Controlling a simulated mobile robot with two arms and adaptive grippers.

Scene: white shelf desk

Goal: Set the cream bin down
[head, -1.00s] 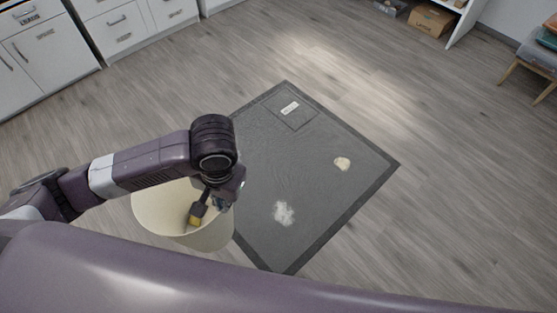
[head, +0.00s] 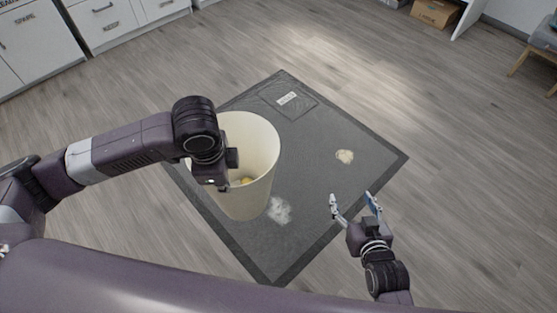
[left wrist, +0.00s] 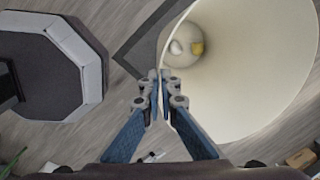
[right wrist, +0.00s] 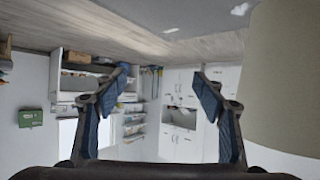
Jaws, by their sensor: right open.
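The cream bin (head: 258,150) is upright or nearly so over the left part of the dark mat (head: 310,135). I cannot tell whether its base touches the mat. My left gripper (head: 228,165) is at its rim on the left side. In the left wrist view the fingers (left wrist: 160,85) are closed on the wall of the bin (left wrist: 255,70). A yellow piece (left wrist: 197,48) and a pale piece lie inside at the bottom. My right gripper (head: 352,198) is open and empty, right of the bin. The bin's side (right wrist: 295,80) also shows in the right wrist view.
A white powdery patch (head: 280,210) lies on the mat beside the bin, and a cream patch (head: 345,156) lies further right. A label (head: 287,98) marks the mat's far corner. White cabinets (head: 110,22) stand at the back left.

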